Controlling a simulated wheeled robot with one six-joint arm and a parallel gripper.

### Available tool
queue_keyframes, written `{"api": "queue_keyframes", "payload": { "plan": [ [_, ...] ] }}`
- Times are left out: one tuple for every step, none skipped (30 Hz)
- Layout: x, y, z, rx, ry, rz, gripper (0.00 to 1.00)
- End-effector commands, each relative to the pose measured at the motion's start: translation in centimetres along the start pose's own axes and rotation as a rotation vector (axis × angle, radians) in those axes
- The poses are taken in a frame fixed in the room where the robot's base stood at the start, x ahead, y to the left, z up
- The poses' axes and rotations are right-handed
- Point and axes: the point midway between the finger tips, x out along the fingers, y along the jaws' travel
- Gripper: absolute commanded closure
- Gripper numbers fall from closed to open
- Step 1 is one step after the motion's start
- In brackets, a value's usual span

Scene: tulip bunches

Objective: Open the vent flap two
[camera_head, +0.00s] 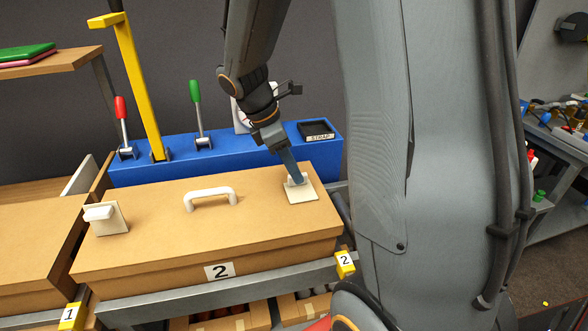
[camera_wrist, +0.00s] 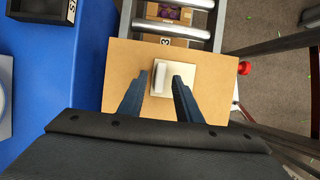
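A brown box (camera_head: 160,250) with a "2" label (camera_head: 219,271) stands on the grey rack. Its lid carries a white handle (camera_head: 210,197) and two white fittings on square plates, one at left (camera_head: 100,216) and one at right (camera_head: 303,192). The left fitting's white piece sits raised on its plate. My gripper (camera_head: 291,176) points down at the right fitting. In the wrist view my gripper (camera_wrist: 161,80) is open, with a finger on either side of the white piece (camera_wrist: 159,80) of this fitting. Contact cannot be told.
A blue case (camera_head: 170,154) with red (camera_head: 121,108) and green (camera_head: 195,92) levers, a yellow post (camera_head: 138,85) and a black tray (camera_head: 316,129) stands behind the box. Another brown box (camera_head: 30,240) is at left.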

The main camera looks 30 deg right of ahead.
Motion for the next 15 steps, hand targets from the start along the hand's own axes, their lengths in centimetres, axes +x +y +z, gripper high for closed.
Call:
{"api": "queue_keyframes", "payload": {
  "plan": [
    [0.5,-0.1,0.0,0.001,0.0,-0.003,0.69],
    [0.8,-0.1,0.0,0.001,0.0,-0.003,0.69],
    [1.1,-0.1,0.0,0.0,0.0,-0.002,0.69],
    [1.3,-0.1,0.0,0.0,0.0,-0.001,0.69],
    [1.4,-0.1,0.0,-0.001,0.0,-0.001,0.69],
    [1.5,-0.1,-0.1,-0.001,0.0,-0.001,0.69],
    [1.6,-0.1,-0.1,-0.002,0.0,0.0,0.69],
    [1.6,-0.1,-0.1,-0.002,0.0,0.0,0.69],
    [1.6,0.0,-0.1,-0.002,0.0,0.001,0.69],
    [1.6,0.0,-0.1,-0.002,0.0,0.001,0.69],
    [1.6,-0.1,-0.2,-0.003,0.0,0.001,0.69],
    [1.6,-0.1,-0.2,-0.003,0.0,0.001,0.69],
    [1.6,-0.1,-0.2,-0.003,0.0,0.001,0.69],
    [1.6,-0.1,-0.2,-0.003,0.0,0.001,0.69],
    [1.6,0.0,-0.2,-0.003,0.0,0.001,0.76]
  ]
}}
